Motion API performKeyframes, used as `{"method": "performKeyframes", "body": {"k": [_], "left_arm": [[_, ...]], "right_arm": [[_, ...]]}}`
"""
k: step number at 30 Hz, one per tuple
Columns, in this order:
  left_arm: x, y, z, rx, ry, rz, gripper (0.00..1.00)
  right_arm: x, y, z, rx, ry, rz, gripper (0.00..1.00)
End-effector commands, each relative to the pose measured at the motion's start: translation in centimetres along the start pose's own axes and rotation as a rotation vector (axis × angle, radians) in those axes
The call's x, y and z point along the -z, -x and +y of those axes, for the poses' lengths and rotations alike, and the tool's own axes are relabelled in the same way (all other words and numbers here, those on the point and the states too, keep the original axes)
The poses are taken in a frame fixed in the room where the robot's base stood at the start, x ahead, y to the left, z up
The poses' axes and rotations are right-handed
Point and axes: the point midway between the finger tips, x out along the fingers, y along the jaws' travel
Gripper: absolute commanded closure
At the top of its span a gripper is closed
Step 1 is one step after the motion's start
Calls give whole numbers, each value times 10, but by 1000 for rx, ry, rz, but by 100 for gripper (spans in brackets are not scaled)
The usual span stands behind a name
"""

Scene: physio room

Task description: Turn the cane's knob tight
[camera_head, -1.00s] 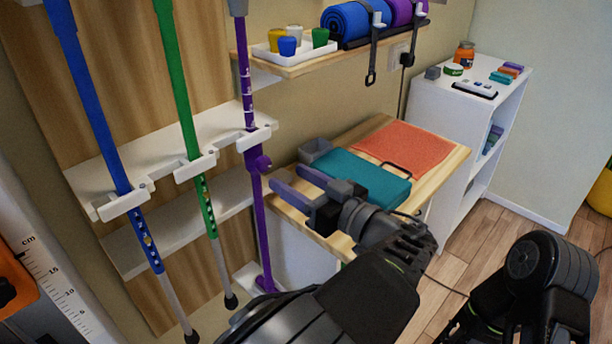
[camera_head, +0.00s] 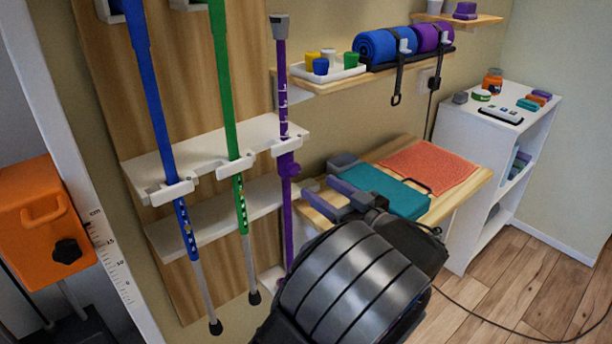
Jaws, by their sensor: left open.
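The purple cane (camera_head: 282,70) stands upright in a white clip on the wall rack, with a grey top end. Its purple knob (camera_head: 288,166) sits on the shaft just below the clip. My left gripper (camera_head: 320,188) is open and empty, with purple-grey fingers pointing left toward the cane. The fingertips are a little right of and below the knob, and look apart from it. My left forearm hides the lower end of the cane. My right gripper is out of view.
A blue cane (camera_head: 152,90) and a green cane (camera_head: 229,100) hang left of the purple one. A wooden table (camera_head: 468,187) with a teal case (camera_head: 390,192) and an orange towel (camera_head: 430,165) lies behind my gripper. A shelf (camera_head: 320,82) is above.

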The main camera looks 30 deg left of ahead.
Motion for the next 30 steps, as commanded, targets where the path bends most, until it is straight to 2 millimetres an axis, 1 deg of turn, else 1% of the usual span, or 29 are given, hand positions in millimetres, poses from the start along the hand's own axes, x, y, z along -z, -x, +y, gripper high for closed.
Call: {"method": "performKeyframes", "body": {"k": [5, 12, 16, 20, 26, 27, 30], "left_arm": [[1, -18, 0, 2, -1, 1, 47], [1, -55, -1, 3, -1, 1, 47], [1, -70, 0, 2, -1, 1, 47], [0, -75, 0, 0, -1, 1, 47], [0, -76, 0, 0, -1, 0, 47], [0, -76, 0, 0, -1, 0, 47], [0, -75, 0, 0, 0, 0, 56]], "right_arm": [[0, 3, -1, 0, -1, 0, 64], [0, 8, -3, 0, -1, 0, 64], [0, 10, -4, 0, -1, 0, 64], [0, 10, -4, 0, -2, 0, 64], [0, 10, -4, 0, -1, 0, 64], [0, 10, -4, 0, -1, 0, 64], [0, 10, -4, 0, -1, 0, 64]]}}
